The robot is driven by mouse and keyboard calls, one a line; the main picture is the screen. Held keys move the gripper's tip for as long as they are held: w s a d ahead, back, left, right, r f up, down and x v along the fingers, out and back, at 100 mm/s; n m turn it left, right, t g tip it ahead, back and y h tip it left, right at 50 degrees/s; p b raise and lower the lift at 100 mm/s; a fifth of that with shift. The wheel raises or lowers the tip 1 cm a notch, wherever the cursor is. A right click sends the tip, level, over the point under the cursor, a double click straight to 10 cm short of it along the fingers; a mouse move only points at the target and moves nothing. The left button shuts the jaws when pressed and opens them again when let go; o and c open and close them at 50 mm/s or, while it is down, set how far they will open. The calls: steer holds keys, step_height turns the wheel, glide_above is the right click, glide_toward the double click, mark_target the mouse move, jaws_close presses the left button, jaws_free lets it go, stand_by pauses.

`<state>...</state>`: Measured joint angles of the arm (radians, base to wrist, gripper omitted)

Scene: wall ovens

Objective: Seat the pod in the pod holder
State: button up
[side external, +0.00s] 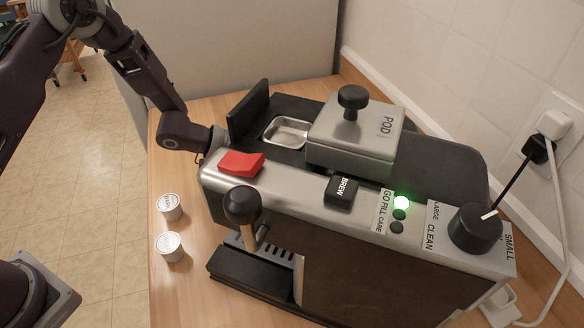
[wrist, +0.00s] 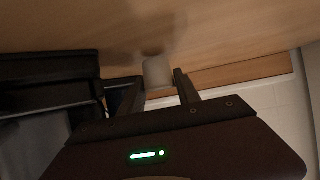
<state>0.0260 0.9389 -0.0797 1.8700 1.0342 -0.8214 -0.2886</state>
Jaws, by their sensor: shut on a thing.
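In the wrist view a pale, rounded pod (wrist: 157,71) sits between the two fingers of my gripper (wrist: 158,88), which is shut on it. In the side external view the end of my arm passes behind the machine's left end, so the gripper and held pod are hidden there. Two white pods (side external: 170,207) (side external: 169,246) stand apart on the counter left of the machine. The steel block marked POD (side external: 352,137) has a black knob on top. I cannot make out a pod seat inside it.
The coffee machine (side external: 350,265) has an upright black flap (side external: 248,112) by an open steel recess (side external: 287,133). A red switch (side external: 241,164), black ball lever (side external: 242,206), BREW button (side external: 341,192) and dial (side external: 475,229) stick up. A plug and cords (side external: 540,150) are at right.

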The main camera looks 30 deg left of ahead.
steer(key=shift+f, duration=0.25)
steer(key=o, duration=1.3)
